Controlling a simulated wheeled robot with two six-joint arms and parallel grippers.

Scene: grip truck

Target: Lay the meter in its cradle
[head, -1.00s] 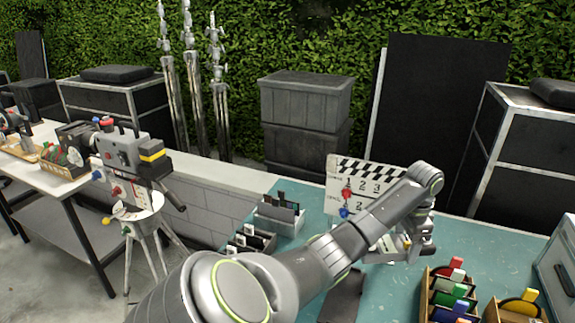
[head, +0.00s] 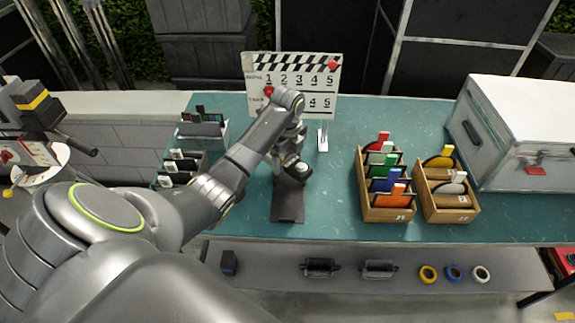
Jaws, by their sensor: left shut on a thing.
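My left gripper (head: 287,163) reaches over the teal table, just above or at the far end of a flat dark pad (head: 288,205). It is shut on a small dark thing with a pale part, probably the meter (head: 301,171); the fingers and wrist hide much of it. Whether it touches the pad I cannot tell. The pad lies flat near the table's front edge and may be the cradle, but I cannot make out its shape for sure. My right gripper is not in view.
A clapperboard (head: 310,75) stands behind the gripper. Wooden boxes of coloured cards (head: 372,213) (head: 428,213) and a silver case (head: 510,150) stand to the right. Dark card holders (head: 205,135) are at left. The table between pad and boxes is clear.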

